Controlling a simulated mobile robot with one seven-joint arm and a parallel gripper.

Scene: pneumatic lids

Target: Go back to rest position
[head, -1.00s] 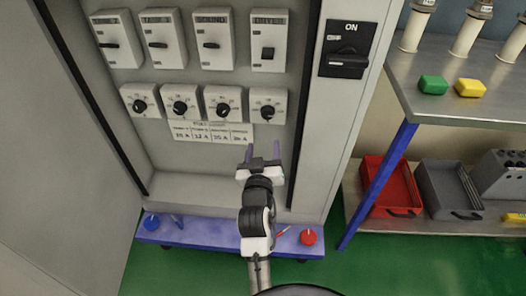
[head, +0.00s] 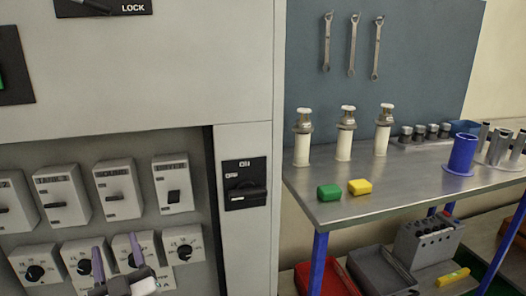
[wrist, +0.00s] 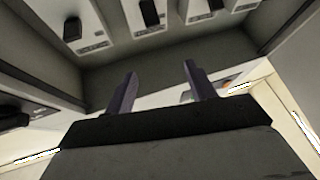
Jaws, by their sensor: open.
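My gripper (head: 118,262) shows at the bottom left of the head view, in front of the lower row of dial boxes in the grey cabinet. Its two purple fingers are apart with nothing between them. In the wrist view my gripper (wrist: 160,88) also shows open and empty, with the fingers spread. The row of switch boxes (wrist: 150,14) is at the top of that view. Whether the fingers touch the cabinet cannot be told, but they appear clear of it.
The grey cabinet (head: 160,80) fills the left, with a black rotary switch (head: 246,184) on its right post. A metal workbench (head: 400,185) at right holds a green block (head: 329,193), a yellow block (head: 360,187), white cylinders and a blue cylinder (head: 462,156). Red (head: 335,285) and grey bins are below.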

